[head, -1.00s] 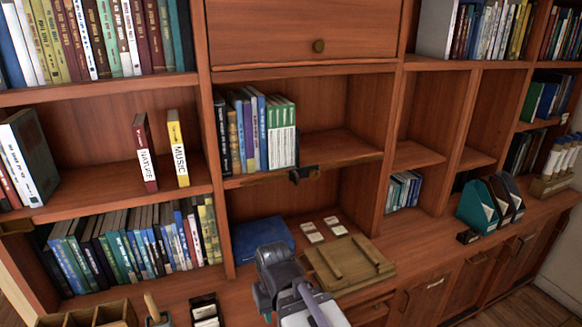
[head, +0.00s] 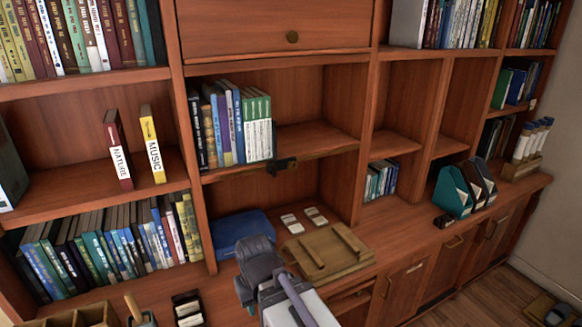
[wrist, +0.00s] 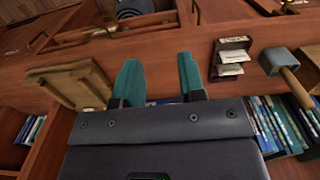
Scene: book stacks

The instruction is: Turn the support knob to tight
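A small black knob-like fitting (head: 281,166), which looks like the support knob, sits at the front edge of the middle shelf (head: 330,149). It is too small to tell whether it is tight or loose. My gripper shows in the wrist view (wrist: 158,62) with its two teal fingers apart and nothing between them. In the head view my dark wrist stands low at the front, below the fitting and apart from it; the fingertips cannot be made out there. The fitting cannot be made out in the wrist view.
Several books (head: 232,125) stand on the middle shelf, left of its bare part. On the counter below are a blue box (head: 240,230), small white cards (head: 296,224) and a wooden board with bars (head: 330,250). A card holder (wrist: 231,58) shows in the wrist view.

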